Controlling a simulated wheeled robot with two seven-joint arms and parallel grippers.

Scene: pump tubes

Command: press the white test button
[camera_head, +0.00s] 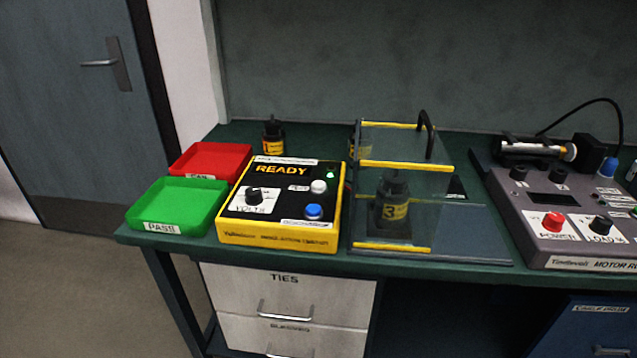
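The white test button (319,187) sits on the top panel of a yellow and black tester box (275,240), on the right side above a blue button (313,211). A small label lies just left of the white button. The tester's display reads READY (281,170), and a green light (330,175) is lit near the top right corner. A black knob (254,194) labelled VOLTS is on the left of the panel. Neither of my grippers is in view.
A clear guard box with yellow edges (392,165) stands right of the tester, with a black pump marked 3 (393,205) inside. Red (210,161) and green (178,206) trays lie left. Another black pump (273,133) stands behind. A grey motor unit (565,215) is far right.

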